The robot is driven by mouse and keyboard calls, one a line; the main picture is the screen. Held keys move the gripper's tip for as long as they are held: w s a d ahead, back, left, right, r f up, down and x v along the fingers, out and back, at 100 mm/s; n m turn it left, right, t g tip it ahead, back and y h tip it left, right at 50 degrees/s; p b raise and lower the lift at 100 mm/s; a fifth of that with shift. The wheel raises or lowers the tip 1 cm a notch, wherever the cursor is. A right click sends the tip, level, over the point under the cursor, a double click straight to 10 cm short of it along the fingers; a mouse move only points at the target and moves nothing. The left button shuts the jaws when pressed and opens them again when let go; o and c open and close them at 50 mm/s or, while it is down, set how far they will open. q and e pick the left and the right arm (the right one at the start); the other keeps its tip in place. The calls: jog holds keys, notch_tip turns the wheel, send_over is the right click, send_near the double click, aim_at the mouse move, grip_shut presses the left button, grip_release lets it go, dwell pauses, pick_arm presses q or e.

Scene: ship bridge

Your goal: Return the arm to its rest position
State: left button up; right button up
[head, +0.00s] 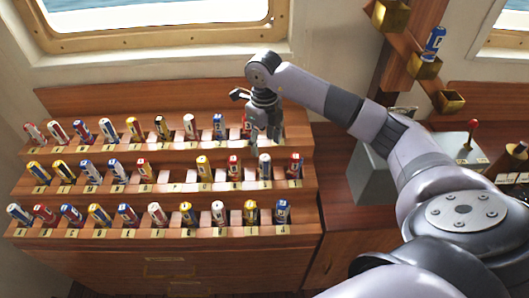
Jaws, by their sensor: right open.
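My right arm (385,130) comes in from the right and reaches over the wooden stepped rack (180,182). My right gripper (266,138) points down at the right end of the rack's top step. It is open, and I see nothing held between its fingers. A can at the end of the top row (246,128) is just left of the fingers and partly hidden by the gripper. I cannot tell whether they touch. My left gripper is not in view.
Several coloured cans stand in three rows on the rack, with empty slots in the middle row. A blue can (435,40) sits in a brass holder (424,66) on the wall. A grey box with a red-knobbed lever (472,130) stands at the right. Windows are behind.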

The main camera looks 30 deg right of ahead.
jog(key=shift+r, duration=0.75)
